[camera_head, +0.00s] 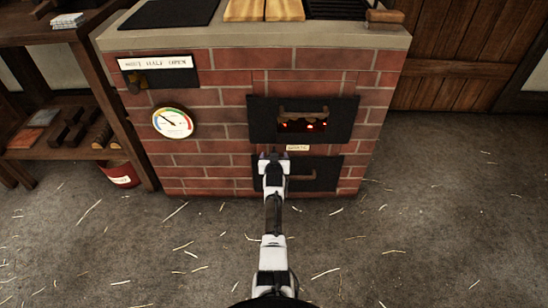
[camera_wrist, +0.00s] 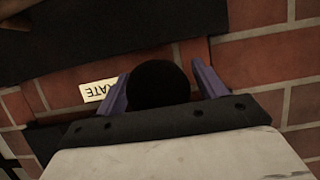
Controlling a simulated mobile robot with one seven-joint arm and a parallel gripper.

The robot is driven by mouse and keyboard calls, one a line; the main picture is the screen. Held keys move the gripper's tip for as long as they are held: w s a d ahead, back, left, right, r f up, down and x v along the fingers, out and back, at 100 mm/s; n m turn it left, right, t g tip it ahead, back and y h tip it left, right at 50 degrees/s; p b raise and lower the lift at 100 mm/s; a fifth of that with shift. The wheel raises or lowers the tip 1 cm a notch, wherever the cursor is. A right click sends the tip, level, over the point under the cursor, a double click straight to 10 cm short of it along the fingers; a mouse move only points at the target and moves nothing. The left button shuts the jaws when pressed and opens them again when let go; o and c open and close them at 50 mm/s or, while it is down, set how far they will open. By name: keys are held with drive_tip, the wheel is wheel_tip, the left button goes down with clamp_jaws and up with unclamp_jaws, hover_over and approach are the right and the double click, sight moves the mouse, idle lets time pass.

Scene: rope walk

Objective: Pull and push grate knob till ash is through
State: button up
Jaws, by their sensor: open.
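The grate knob (camera_wrist: 158,84) is a round black ball in the middle of the wrist view. My gripper (camera_wrist: 157,88) is open, with one purple finger on each side of the knob; a small gap shows on the right, and I cannot tell whether the left finger touches. In the head view my gripper (camera_head: 273,157) is at the brick stove front (camera_head: 215,133), and the knob is hidden behind it. The label reading GRATE (camera_head: 298,148) is just right of my gripper; part of it also shows in the wrist view (camera_wrist: 96,91).
Above is a dark fire door (camera_head: 345,119) with glowing embers in its opening. Below is a dark lower door (camera_head: 325,178) with a handle, partly covered by my arm. A round gauge (camera_head: 173,123) is at left. A red bucket (camera_head: 121,174) stands by the shelf. Straw litters the floor.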

drive_tip(key=p+v, duration=1.3)
drive_tip(key=v, duration=0.1)
drive_tip(key=shift+p, duration=0.4)
drive_tip(key=shift+w, duration=0.1)
drive_tip(key=shift+o, duration=0.2)
drive_tip(key=shift+r, duration=0.1)
